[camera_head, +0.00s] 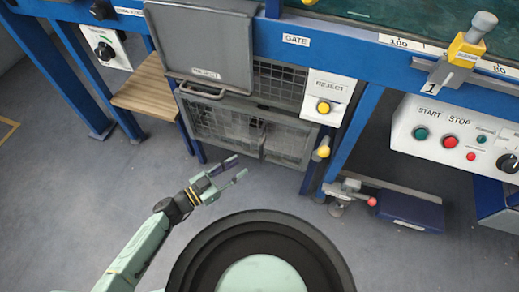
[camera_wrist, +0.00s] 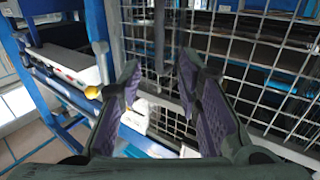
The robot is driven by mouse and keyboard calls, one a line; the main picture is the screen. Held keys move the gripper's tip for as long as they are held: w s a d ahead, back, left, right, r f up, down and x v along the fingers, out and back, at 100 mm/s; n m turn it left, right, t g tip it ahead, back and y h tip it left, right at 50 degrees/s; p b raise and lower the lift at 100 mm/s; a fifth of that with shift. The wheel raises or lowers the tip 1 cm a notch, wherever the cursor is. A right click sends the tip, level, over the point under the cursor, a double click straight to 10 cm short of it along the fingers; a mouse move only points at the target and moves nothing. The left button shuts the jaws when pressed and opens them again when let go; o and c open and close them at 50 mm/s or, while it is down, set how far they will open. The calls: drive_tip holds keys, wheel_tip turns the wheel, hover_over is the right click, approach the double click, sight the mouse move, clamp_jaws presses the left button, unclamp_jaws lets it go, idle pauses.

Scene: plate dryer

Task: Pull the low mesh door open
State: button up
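The low mesh door (camera_head: 228,126) is a grey-framed wire panel under the hinged grey flap in the head view. It appears closed. A grey bar handle (camera_head: 203,93) shows near its upper left edge. My gripper (camera_head: 241,165) is in front of and below the mesh in the head view, with its two fingers apart. In the wrist view, my gripper (camera_wrist: 159,72) is open and empty, facing wire mesh (camera_wrist: 228,65). A dark vertical bar (camera_wrist: 159,35) shows beyond the fingertips, between them. I cannot tell whether it is the handle. No contact is visible.
The grey flap (camera_head: 205,45) hangs above the mesh. The reject panel (camera_head: 328,98) and a yellow knob (camera_head: 322,152) are to its right. A wooden shelf (camera_head: 145,88) is on the left, and a blue pedal (camera_head: 411,211) is low right. The floor in front is clear.

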sight(261, 152)
drive_tip(key=x, duration=1)
drive_tip(key=shift+w+d+p, duration=0.15)
drive_tip(key=shift+p, duration=0.15)
clamp_jaws()
idle(0.4)
